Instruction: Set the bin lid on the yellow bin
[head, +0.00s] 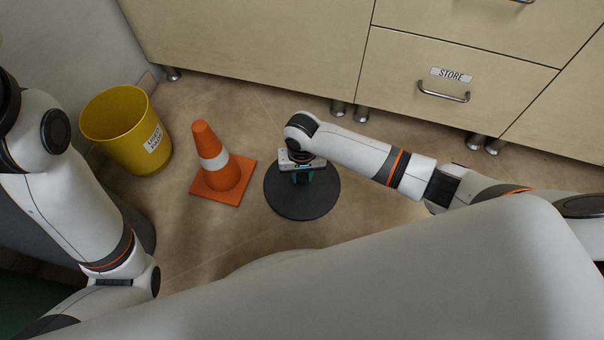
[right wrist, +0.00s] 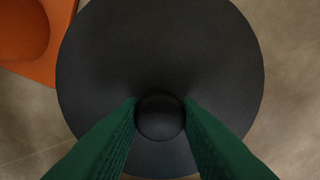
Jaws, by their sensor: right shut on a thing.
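The yellow bin (head: 125,130) stands upright on the floor at the left in the head view, with a white label on its side; its top is open. The dark round bin lid (head: 300,198) is below my right gripper, right of the cone. In the right wrist view the lid (right wrist: 160,50) fills the middle, its round black knob (right wrist: 159,117) between the green fingers. My right gripper (head: 302,178) is shut on that knob. Whether the lid touches the floor I cannot tell. My left arm shows at the left, but its gripper is not visible.
An orange and white traffic cone (head: 220,166) stands between the bin and the lid; its orange base (right wrist: 30,40) shows at the wrist view's top left. Beige cabinets (head: 450,85) with a drawer labelled STORE stand behind on metal legs. Some floor is bare around the cone.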

